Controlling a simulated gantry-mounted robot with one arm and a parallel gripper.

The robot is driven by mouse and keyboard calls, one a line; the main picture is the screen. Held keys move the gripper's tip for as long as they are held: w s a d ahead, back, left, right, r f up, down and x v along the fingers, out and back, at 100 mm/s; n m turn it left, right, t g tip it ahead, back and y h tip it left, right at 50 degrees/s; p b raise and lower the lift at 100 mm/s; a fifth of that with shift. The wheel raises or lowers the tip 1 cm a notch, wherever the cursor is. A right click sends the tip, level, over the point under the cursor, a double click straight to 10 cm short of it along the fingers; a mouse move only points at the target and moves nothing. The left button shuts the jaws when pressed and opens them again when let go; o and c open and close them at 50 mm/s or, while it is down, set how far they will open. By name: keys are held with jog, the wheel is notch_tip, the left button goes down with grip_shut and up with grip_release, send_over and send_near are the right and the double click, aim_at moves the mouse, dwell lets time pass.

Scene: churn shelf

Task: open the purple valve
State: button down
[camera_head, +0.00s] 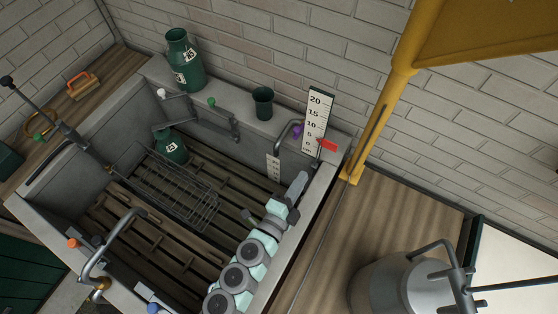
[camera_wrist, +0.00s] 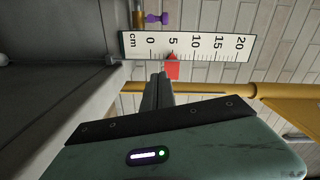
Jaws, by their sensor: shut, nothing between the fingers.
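The purple valve (camera_head: 298,131) is a small knob on the back ledge of the stone sink, beside a bent metal pipe and left of a white centimetre gauge. In the wrist view the purple valve (camera_wrist: 157,18) is at the top, on a brass fitting, just beyond the gauge board. My gripper (camera_head: 303,177) is over the right side of the sink, in front of the gauge and apart from the valve. In the wrist view my gripper's dark fingers (camera_wrist: 159,76) are together and empty, with their tips short of the gauge.
The white gauge (camera_head: 318,112) carries a red pointer (camera_head: 328,145) and stands close to the valve. The bent pipe (camera_head: 285,130) is on the valve's left. A green cup (camera_head: 263,103) and a milk can (camera_head: 183,60) stand on the ledge. A wire rack (camera_head: 170,190) lies in the sink.

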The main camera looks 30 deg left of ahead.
jog(key=shift+s+a+f+y, duration=0.2)
jog(key=shift+a+y, duration=0.15)
jog(key=shift+a, duration=0.2)
jog(key=shift+s+a+f+y, duration=0.1)
jog(key=shift+s+a+y, duration=0.05)
jog(key=shift+a+y, duration=0.3)
jog(key=p, duration=0.1)
send_near(305, 140)
jog(key=shift+h, duration=0.3)
jog(key=w, duration=0.2)
jog(key=w+d, duration=0.2)
jog(key=w, duration=0.1)
jog(key=shift+w+d+r, duration=0.1)
jog(key=shift+w+r, duration=0.15)
jog(key=shift+w, duration=0.15)
jog(key=a, duration=0.2)
jog(key=shift+w+a+f, duration=0.2)
jog(key=shift+a+f, duration=0.05)
jog(key=shift+a, duration=0.1)
jog(key=shift+w+a+f, duration=0.1)
jog(key=shift+a+f, duration=0.15)
jog(key=shift+a, duration=0.35)
